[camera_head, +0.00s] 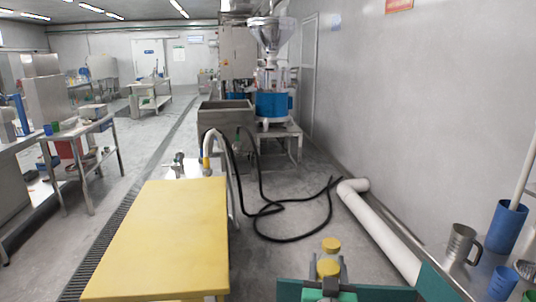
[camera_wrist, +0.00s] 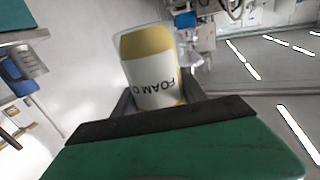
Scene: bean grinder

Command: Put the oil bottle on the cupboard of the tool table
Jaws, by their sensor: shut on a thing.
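The oil bottle (camera_wrist: 152,75) is yellow with a white label reading "FOAM O", seen upside down in the wrist view. My gripper (camera_wrist: 158,105) is shut on it, with dark fingers on either side. In the head view my gripper (camera_head: 329,272) is at the bottom centre, and the bottle's yellow part (camera_head: 331,244) shows between its fingers. The bottle is held up, apart from any surface. Its lower part is hidden by my gripper in the head view. I cannot tell which table is the tool table, and no cupboard is clearly visible.
A yellow-topped table (camera_head: 158,235) stands left of my gripper. A metal surface at lower right holds a metal mug (camera_head: 461,243) and a blue container (camera_head: 504,228). A white pipe (camera_head: 378,228) runs along the right wall. A black hose (camera_head: 290,238) lies on the floor ahead.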

